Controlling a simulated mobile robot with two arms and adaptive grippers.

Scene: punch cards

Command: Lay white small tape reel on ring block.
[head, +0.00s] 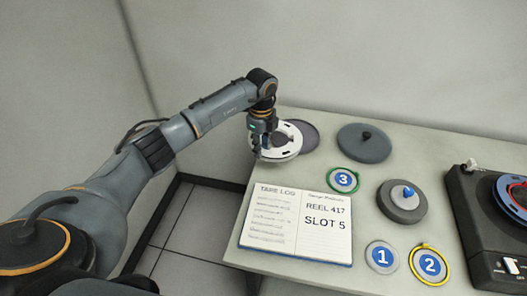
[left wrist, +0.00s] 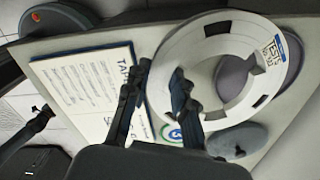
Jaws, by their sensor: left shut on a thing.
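The white small tape reel (head: 288,139) is at the back left of the table. It also shows large in the left wrist view (left wrist: 270,88), with a printed label on its rim. My left gripper (head: 262,150) is shut on the reel's rim, one finger outside and one through the centre hole. The reel appears held above the table, partly over a dark purple-grey disc (head: 309,136). I cannot tell for certain which piece is the ring block; a round grey block with a blue-topped peg (head: 402,208) stands at the right. My right gripper is not in view.
A dark round block with a black knob (head: 360,147) stands right of the reel. An open log book (head: 297,224) lies in front. Numbered discs 3 (head: 343,180), 1 (head: 382,257) and 2 (head: 429,265) lie nearby. A black tape machine (head: 470,222) is at the far right.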

